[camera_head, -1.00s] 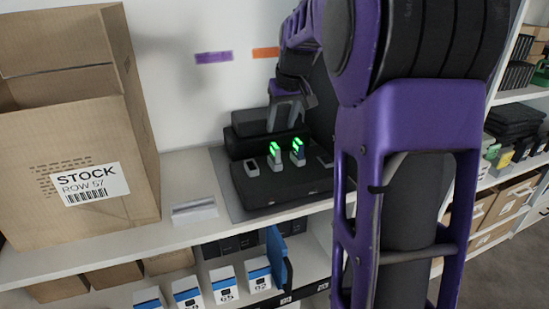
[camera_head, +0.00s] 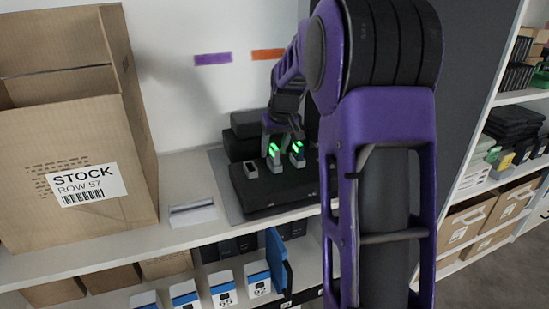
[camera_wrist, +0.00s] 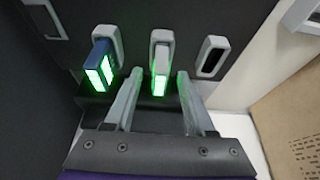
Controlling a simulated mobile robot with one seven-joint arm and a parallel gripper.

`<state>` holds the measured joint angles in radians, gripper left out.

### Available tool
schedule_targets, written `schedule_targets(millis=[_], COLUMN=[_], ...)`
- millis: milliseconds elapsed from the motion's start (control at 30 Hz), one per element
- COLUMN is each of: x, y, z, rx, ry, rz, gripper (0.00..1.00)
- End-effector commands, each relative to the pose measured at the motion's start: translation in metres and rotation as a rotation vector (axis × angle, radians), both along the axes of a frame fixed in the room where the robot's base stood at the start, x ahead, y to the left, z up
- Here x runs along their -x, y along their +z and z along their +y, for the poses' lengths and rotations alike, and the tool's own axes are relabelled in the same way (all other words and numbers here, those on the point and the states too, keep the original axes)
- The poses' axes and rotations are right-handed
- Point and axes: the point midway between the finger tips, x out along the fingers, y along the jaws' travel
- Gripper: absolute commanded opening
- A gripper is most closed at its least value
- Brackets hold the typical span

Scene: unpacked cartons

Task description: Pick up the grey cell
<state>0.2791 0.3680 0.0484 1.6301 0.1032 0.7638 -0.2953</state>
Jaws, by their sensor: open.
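The grey cell (camera_wrist: 160,62) stands in a slot of the black charger, its green-lit end facing the wrist camera. It also shows in the head view (camera_head: 274,160), left of the blue cell (camera_head: 297,159). The blue cell (camera_wrist: 98,66) is to its left in the wrist view. My gripper (camera_wrist: 158,80) is open, with one finger on each side of the grey cell's lit end and gaps visible on both sides. In the head view my gripper (camera_head: 281,142) is over the charger (camera_head: 275,198); its fingertips are partly hard to make out.
An empty slot (camera_wrist: 211,57) is right of the grey cell in the wrist view. A large open carton (camera_head: 75,150) stands left on the shelf, with a small pale block (camera_head: 193,213) between it and the charger. Black boxes are behind the charger.

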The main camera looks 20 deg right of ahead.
Motion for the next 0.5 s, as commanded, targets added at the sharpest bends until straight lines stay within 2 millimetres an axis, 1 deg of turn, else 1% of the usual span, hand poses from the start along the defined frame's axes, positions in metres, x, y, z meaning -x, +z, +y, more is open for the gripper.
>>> schedule_targets(millis=[33,167,200,267,300,333,500], x=[0.0000,0.0001,0.0002,0.0002,0.0002,0.0002,0.0002], y=[0.0002,0.0003,0.0004,0.0004,0.0004,0.0004,0.0005], z=[0.0000,-0.0001,-0.0002,-0.0002,-0.0002,-0.0002,-0.0002], rx=[0.000,0.000,0.000,0.000,0.000,0.000,0.000], ry=[0.000,0.000,-0.001,-0.001,-0.001,-0.001,-0.001], rz=[0.000,0.000,0.000,0.000,0.000,0.000,0.000], gripper=[0.53,0.30,0.23,0.12,0.05,0.00,0.00])
